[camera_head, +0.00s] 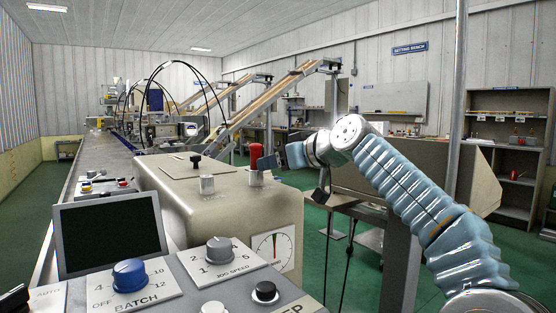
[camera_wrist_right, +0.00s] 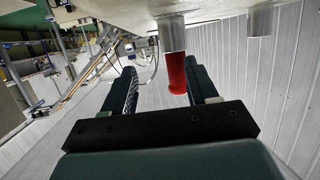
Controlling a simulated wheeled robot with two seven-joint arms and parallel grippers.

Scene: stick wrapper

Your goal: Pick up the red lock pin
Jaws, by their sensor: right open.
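The red lock pin (camera_head: 257,153) stands upright in a metal collar (camera_head: 256,178) on top of the beige machine housing. In the right wrist view, which looks upside down, the red pin (camera_wrist_right: 176,74) hangs below its collar (camera_wrist_right: 172,34). My right gripper (camera_head: 268,161) is open at the pin's height, just to its right in the head view. In the wrist view the pin lies across the gap between the open fingers (camera_wrist_right: 160,68), close to the right-hand finger. I cannot tell whether they touch.
A second metal collar (camera_head: 207,184) and a black knob (camera_head: 195,161) stand on the housing (camera_head: 160,205) left of the pin. A control panel with a dark screen (camera_head: 110,234) and dials is in front. A conveyor incline (camera_head: 268,98) rises behind. Space above the housing is free.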

